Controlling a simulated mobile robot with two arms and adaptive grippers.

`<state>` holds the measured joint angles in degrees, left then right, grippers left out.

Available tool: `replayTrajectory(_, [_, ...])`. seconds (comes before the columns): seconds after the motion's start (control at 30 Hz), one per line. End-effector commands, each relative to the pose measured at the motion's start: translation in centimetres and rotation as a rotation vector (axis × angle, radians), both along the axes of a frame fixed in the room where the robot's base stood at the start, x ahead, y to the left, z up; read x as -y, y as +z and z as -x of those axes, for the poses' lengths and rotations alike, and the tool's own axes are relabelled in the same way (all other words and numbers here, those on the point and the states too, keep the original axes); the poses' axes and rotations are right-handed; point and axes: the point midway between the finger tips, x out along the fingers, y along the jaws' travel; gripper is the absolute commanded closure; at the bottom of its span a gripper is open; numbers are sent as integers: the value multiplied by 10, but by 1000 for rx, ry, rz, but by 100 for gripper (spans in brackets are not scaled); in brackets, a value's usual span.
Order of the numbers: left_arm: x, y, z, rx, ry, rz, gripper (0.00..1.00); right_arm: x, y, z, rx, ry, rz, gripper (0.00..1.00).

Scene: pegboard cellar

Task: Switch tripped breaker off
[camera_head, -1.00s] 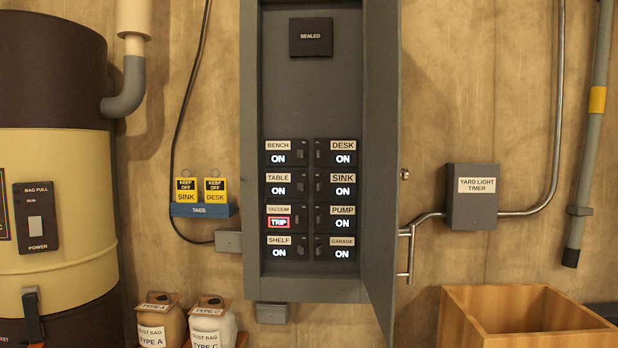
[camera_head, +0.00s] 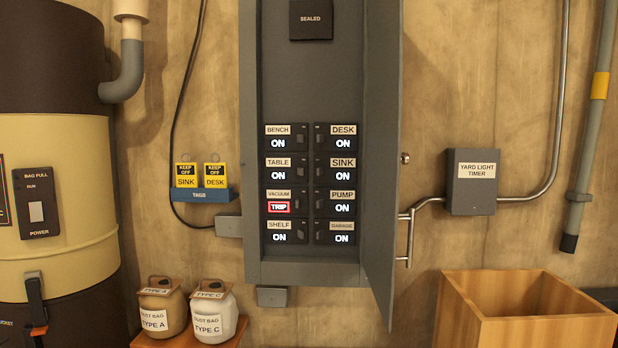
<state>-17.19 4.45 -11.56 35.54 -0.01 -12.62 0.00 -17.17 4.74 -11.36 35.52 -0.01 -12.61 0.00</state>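The tripped breaker is the VACUUM breaker (camera_head: 279,202) in the left column of the open grey panel (camera_head: 310,95), third from the top. Its display reads TRIP in a red frame. The other breakers, such as TABLE (camera_head: 279,169) above it and SHELF (camera_head: 279,233) below it, read ON. The right column holds DESK, SINK, PUMP (camera_head: 342,202) and GARAGE, all reading ON. The panel door (camera_head: 381,150) stands open on the right. Neither of my grippers shows in the head view.
A blue TAGS holder (camera_head: 201,196) with yellow SINK and DESK tags hangs left of the panel. A large vacuum drum (camera_head: 62,150) stands far left, with two dust bags (camera_head: 213,312) beside it. A timer box (camera_head: 473,182) and wooden crate (camera_head: 520,335) are at right.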

Motion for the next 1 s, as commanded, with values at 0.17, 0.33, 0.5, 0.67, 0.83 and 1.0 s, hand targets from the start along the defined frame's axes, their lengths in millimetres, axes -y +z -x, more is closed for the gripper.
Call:
replayTrajectory(0.17, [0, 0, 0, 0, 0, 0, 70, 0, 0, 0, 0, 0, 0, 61])
replayTrajectory(0.33, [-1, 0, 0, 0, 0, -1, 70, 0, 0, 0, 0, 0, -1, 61])
replayTrajectory(0.5, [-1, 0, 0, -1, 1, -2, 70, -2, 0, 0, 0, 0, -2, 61])
replayTrajectory(0.67, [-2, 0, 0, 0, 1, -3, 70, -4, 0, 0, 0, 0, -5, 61])
replayTrajectory(0.83, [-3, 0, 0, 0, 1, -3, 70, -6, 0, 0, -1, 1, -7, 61])
replayTrajectory(1.0, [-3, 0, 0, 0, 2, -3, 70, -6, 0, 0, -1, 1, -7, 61])
